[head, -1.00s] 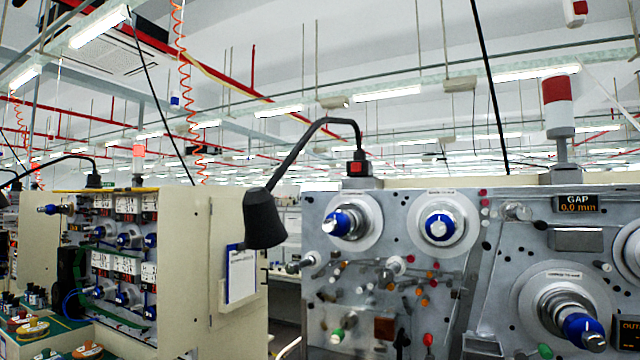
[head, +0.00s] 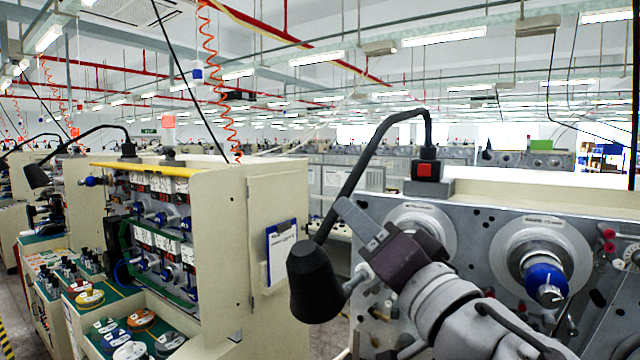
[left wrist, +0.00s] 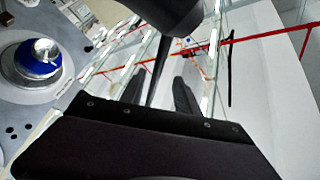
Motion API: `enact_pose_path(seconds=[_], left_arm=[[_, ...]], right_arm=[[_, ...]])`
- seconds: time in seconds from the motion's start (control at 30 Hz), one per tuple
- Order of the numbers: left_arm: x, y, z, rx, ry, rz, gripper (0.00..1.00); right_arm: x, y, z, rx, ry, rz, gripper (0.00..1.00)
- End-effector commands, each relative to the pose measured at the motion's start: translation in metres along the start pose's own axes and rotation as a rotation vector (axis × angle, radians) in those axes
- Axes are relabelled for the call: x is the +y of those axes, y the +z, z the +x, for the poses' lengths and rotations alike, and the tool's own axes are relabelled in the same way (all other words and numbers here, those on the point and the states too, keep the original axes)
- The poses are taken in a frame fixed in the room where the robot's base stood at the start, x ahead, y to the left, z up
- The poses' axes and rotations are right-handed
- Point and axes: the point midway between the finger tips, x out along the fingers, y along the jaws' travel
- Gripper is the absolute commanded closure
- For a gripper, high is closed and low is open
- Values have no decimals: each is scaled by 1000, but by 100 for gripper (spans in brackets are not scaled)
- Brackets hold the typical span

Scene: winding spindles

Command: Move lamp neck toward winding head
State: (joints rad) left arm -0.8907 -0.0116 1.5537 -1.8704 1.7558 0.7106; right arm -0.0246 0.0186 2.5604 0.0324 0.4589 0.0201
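The black lamp neck (head: 362,160) arches up from a block with a red switch (head: 428,171) on top of the grey machine and slopes down left to its black shade (head: 313,283). My left gripper (head: 348,244) is at the neck's lower part, just above and right of the shade. In the left wrist view its two fingers (left wrist: 160,88) stand apart, with the thin dark neck (left wrist: 156,72) between them and the shade (left wrist: 172,14) above. A winding head with a blue knob (head: 544,284) is on the machine's front; a blue knob also shows in the left wrist view (left wrist: 38,58). My right gripper is not in view.
A cream cabinet (head: 225,225) with a clipboard (head: 281,250) stands left of the lamp, with a gap between it and the machine. Round spools (head: 140,318) lie on green trays at lower left. An orange coiled hose (head: 208,75) hangs overhead.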

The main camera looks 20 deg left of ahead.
Motion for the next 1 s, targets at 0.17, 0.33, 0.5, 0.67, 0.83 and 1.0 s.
enact_pose_path(seconds=[0.17, 0.33, 0.5, 0.67, 0.83, 1.0], left_arm=[[-4, -2, 20, -4, -3, 8, 62], [-6, -4, 58, -4, -3, 11, 62], [-2, -2, 84, -2, 0, 10, 62], [2, 1, 91, 0, 3, 7, 62], [3, 2, 91, 0, 3, 7, 62], [3, 1, 91, 0, 3, 7, 100]], right_arm=[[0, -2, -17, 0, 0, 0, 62], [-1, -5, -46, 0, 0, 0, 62], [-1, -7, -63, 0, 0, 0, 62], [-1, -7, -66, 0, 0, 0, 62], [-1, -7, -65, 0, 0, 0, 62], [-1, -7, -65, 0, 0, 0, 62]])
